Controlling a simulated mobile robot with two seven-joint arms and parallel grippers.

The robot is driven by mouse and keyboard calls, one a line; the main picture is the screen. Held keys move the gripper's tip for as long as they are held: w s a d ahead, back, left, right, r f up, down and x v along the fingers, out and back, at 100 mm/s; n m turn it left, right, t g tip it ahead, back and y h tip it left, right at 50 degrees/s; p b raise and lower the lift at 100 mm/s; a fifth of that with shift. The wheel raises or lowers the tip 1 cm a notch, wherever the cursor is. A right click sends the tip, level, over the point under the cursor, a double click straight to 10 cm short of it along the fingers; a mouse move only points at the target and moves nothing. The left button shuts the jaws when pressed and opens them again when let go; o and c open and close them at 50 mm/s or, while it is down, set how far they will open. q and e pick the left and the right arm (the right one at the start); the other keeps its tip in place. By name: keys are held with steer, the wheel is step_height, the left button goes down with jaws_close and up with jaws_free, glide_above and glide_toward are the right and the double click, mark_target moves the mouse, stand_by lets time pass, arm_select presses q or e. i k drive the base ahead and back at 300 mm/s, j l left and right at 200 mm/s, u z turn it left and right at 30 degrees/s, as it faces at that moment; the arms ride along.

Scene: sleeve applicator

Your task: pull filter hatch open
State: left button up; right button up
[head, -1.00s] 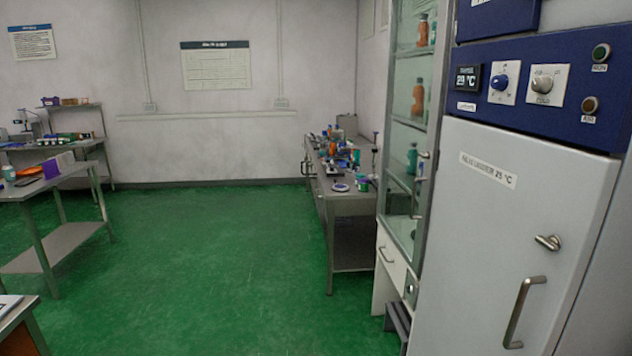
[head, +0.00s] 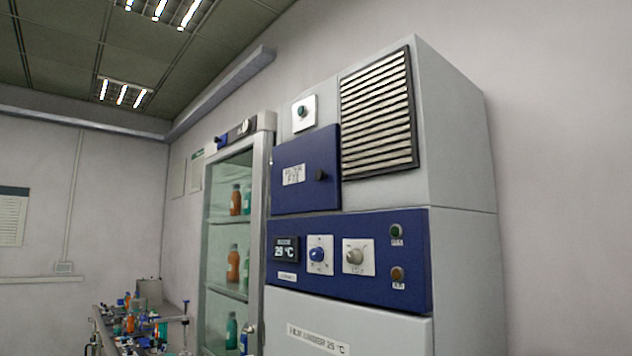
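The filter hatch (head: 306,195) is a dark blue square panel high on the grey-white cabinet, in the middle of the head view. It carries a white label (head: 293,175) that seems to read "FILTER" and a small dark knob (head: 320,175) at its right side. The hatch looks shut, lying against the cabinet front. Neither of my grippers shows in the head view.
Below the hatch is a blue control panel (head: 350,258) with a display and knobs. A louvred vent (head: 378,113) is to its upper right and a small button plate (head: 304,113) above. A glass-front cabinet (head: 230,235) with bottles stands left; a cluttered bench (head: 135,335) is beyond.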

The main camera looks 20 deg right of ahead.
mark_target(305, 169)
steer(key=i+j+z, duration=0.1)
steer(key=j+z, duration=0.3)
steer(key=i+j+z, duration=0.1)
steer(key=j+z, duration=0.25)
steer(key=l+z, duration=0.1)
steer(key=z, duration=1.9)
